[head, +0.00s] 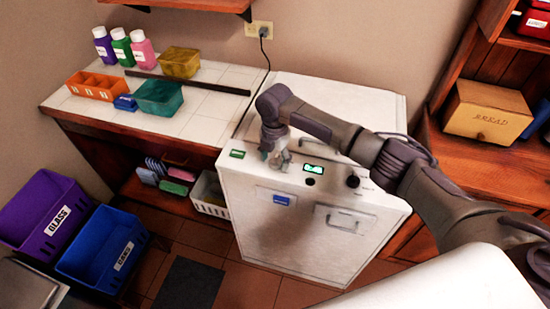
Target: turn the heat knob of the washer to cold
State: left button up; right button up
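The white washer (318,232) stands in the middle of the head view, with a sloped control strip along its top front edge. A small black knob (310,182) sits just below a lit green display (314,169). A larger black knob (353,181) is further right on the strip. Their markings are too small to read, so I cannot tell which is the heat knob. My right gripper (275,160) points down over the left part of the strip, left of the display. Its fingers are too small to tell open from shut. My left gripper is not in view.
A tiled counter (195,128) with bottles and bins adjoins the washer's left side. A wooden cabinet with a bread box (487,112) is at right. My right arm crosses above the washer.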

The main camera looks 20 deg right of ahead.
aim_at(275, 159)
jog(key=shift+r, duration=0.1)
notch_tip(275, 159, up, 12)
dwell(0.6)
